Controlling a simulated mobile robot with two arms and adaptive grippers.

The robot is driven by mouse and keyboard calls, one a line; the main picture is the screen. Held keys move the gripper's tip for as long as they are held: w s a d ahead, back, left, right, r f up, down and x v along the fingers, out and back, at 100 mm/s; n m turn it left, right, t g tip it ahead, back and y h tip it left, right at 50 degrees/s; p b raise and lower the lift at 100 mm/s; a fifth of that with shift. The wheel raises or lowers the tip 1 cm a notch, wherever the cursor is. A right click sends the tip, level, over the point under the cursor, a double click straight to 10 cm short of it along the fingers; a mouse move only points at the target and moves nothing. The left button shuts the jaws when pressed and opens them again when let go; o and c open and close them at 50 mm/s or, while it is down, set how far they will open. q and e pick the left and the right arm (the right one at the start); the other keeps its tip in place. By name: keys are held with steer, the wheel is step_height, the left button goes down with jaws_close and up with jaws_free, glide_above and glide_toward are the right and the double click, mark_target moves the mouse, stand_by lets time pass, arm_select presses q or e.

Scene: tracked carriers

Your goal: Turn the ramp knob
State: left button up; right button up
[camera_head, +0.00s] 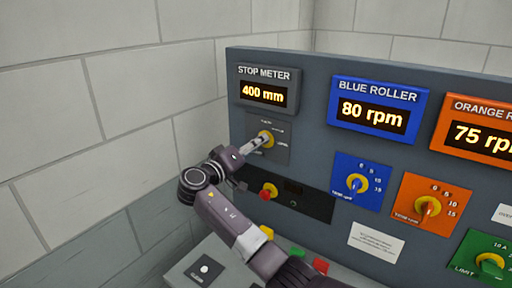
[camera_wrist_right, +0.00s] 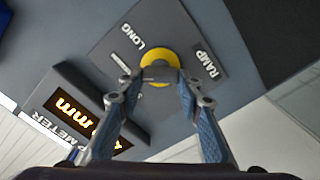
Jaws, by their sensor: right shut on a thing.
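The ramp knob (camera_head: 267,135) is a round yellow knob on a grey plate below the STOP METER display. In the right wrist view the knob (camera_wrist_right: 160,57) is in the upper middle, between the words LONG and RAMP. My right gripper (camera_head: 260,141) reaches it from the lower left. In the right wrist view its fingers (camera_wrist_right: 160,76) are closed on the knob's grip bar and hide part of it. My left gripper is not in view.
The STOP METER display (camera_head: 264,93) reads 400 mm, just above my right gripper. A grey wall (camera_head: 110,120) stands at left.

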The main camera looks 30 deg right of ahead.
steer(key=shift+f+n+p, duration=0.2)
steer(key=shift+n+p, duration=0.95)
steer(key=shift+n, duration=2.95)
steer(key=o, duration=1.2)
steer(key=shift+c, duration=0.2)
steer(key=v, duration=1.2)
